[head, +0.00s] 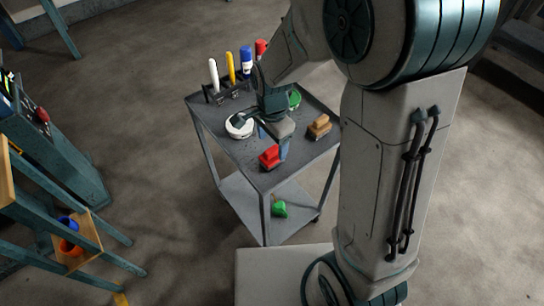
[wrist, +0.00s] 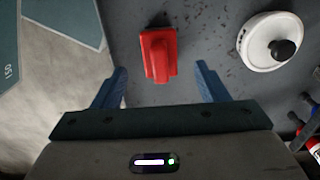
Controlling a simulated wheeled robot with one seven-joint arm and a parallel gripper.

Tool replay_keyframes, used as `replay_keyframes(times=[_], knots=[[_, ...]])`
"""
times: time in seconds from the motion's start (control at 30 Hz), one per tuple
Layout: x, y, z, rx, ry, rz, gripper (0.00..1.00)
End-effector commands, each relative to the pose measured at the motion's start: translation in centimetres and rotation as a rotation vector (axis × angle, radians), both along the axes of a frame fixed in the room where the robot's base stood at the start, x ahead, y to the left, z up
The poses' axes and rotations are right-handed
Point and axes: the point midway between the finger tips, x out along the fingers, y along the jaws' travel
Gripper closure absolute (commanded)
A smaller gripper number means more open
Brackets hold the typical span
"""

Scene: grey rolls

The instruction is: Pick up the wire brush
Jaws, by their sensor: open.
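Two block-shaped tools with raised grips lie on the grey cart top: a red one (head: 269,158) near the front edge and a brown one (head: 319,126) to the right. I cannot tell for certain which is the wire brush; no bristles show. My gripper (head: 281,147) is over the cart, close to the red block. In the wrist view, my open gripper (wrist: 161,68) has blue fingers on either side of the red block (wrist: 159,54). The block appears between and just beyond the fingertips, with nothing held.
The cart (head: 240,158) also bears a white round item with a black knob (head: 238,126), a green item (head: 295,98) and a rack of upright coloured tools (head: 230,90). A green object (head: 279,208) is on the lower shelf. A workbench stands left.

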Motion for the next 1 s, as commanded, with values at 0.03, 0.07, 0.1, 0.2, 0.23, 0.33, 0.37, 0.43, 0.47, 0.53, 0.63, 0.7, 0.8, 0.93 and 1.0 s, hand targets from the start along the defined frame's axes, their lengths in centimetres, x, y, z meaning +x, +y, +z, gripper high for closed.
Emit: replay_keyframes(times=[0.03,0.07,0.1,0.2,0.23,0.33,0.37,0.43,0.47,0.53,0.63,0.7,0.8,0.93,1.0], knots=[[0.0,0.0,-0.6,0.000,0.002,0.000,0.33],[0.0,0.0,-0.8,0.000,0.001,0.000,0.33],[0.0,0.0,-0.9,0.000,0.000,0.000,0.33],[0.0,0.0,-1.6,-0.001,0.001,0.001,0.33],[0.0,0.0,-1.9,0.000,0.002,0.001,0.33],[-0.1,0.0,-3.4,-0.001,0.004,0.001,0.33],[-0.1,0.0,-3.9,-0.001,0.004,0.001,0.33],[0.0,0.0,-4.9,-0.001,0.003,0.001,0.33],[0.0,0.0,-5.2,-0.001,0.003,0.001,0.33],[0.0,0.0,-5.8,-0.001,0.001,0.001,0.33],[0.0,0.0,-6.2,0.000,0.000,0.001,0.33],[0.0,0.0,-6.2,0.001,-0.001,0.001,0.33],[0.0,0.0,-6.2,0.001,-0.001,0.001,0.33],[0.0,0.0,-6.2,0.001,-0.001,0.001,0.61],[0.0,0.0,-6.2,0.001,-0.001,0.001,0.80]])
